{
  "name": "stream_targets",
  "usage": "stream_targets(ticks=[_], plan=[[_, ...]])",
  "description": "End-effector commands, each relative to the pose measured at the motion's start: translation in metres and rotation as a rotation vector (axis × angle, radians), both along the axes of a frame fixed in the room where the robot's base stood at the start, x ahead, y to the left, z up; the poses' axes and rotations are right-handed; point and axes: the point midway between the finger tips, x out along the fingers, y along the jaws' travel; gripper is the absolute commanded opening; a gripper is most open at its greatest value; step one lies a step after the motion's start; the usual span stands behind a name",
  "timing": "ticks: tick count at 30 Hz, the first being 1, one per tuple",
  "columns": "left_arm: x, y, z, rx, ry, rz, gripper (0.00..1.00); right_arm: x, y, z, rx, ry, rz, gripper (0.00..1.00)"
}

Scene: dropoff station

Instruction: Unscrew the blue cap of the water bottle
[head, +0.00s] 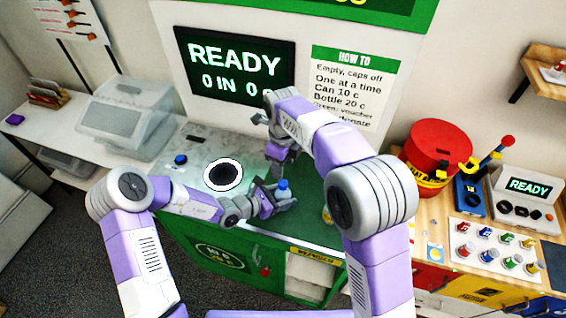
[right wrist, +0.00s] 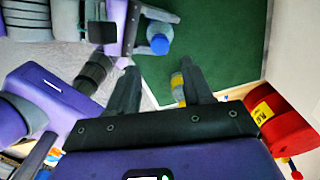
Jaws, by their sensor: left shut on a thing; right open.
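The water bottle (head: 281,194) is small and pale, with a blue cap (head: 284,184), on the green counter top. My left gripper (head: 277,203) is shut on the bottle's body, below the cap. In the right wrist view the blue cap (right wrist: 160,44) shows beside the left gripper's dark fingers (right wrist: 150,15), and the cap is on the bottle. My right gripper (head: 277,165) is open and empty, pointing down behind and above the bottle. Its two fingers, with an empty gap (right wrist: 160,85) between them, are apart from the cap. Most of the bottle's body is hidden by the left gripper.
A round lit opening (head: 223,175) lies left of the bottle. A small yellow object (head: 327,215) stands on the green top (head: 310,225), partly behind my right arm; it also shows in the right wrist view (right wrist: 178,86). A red drum (head: 438,148) stands at right.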

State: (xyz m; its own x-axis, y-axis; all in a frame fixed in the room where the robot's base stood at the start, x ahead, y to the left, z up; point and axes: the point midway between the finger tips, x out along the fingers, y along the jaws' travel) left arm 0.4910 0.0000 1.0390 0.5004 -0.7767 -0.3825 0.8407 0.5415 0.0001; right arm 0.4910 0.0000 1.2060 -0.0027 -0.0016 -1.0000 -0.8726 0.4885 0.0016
Motion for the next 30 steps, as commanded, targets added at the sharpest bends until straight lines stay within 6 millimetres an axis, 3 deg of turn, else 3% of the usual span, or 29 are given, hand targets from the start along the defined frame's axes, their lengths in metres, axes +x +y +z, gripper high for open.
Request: stream_targets(ticks=[8, 21, 30], plan=[[0.0, 0.0, 0.0, 0.0, 0.0, 0.0, 0.0, 0.0, 0.0, -0.002, 0.001, -0.002, -0.191, 0.51], [0.0, 0.0, 0.0, 0.0, 0.0, 0.0, 0.0, 0.0, 0.0, -0.062, -0.001, 0.0, -0.198, 0.51], [0.0, 0.0, 0.0, 0.0, 0.0, 0.0, 0.0, 0.0, 0.0, -0.08, 0.001, -0.002, -0.197, 0.51]])
